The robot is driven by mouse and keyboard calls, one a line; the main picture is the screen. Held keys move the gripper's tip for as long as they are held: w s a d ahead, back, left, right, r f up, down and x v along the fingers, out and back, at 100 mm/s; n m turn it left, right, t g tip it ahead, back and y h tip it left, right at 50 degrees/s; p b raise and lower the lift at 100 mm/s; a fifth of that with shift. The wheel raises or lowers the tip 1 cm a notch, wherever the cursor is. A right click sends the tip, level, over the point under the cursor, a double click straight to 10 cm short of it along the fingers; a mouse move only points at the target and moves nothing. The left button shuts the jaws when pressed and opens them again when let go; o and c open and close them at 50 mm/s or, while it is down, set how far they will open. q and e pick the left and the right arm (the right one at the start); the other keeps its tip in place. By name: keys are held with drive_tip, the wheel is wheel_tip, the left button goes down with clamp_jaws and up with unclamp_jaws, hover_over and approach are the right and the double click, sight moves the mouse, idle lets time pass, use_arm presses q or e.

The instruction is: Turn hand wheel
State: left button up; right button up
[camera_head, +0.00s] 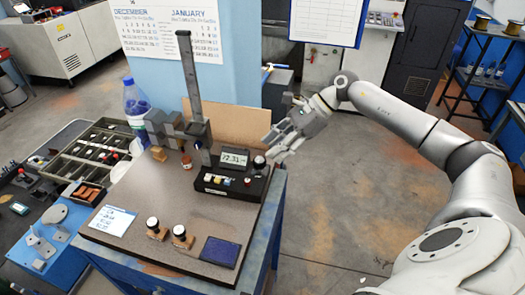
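A black device with a digital display (234,158) and a tall upright column (191,80) stands on the bench. A small round knob with a light face (259,161) sits at the right end of the device; it looks like the hand wheel, but it is too small to be sure. My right gripper (270,146) comes in from the right, just above and to the right of this knob. Its fingers look spread, with nothing visible between them. I cannot tell whether a fingertip touches the knob. My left gripper is not in view.
The brown bench top (145,253) carries a white note card (112,220), two small round-topped pieces (153,226) and a dark blue pad (220,251). A water bottle (135,100) stands behind at left. A compartment tray (90,150) lies left. Open floor is right of the bench.

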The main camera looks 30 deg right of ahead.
sight(261, 160)
drive_tip(key=p+x, duration=0.1)
drive_tip(key=x, duration=0.3)
drive_tip(key=shift+a+r+p, duration=0.1)
drive_tip(key=shift+p, duration=0.3)
drive_tip(key=shift+w+a+f, duration=0.15)
drive_tip(key=shift+a+f, duration=0.2)
drive_tip(key=shift+f, duration=0.2)
drive_tip(key=c, duration=0.7)
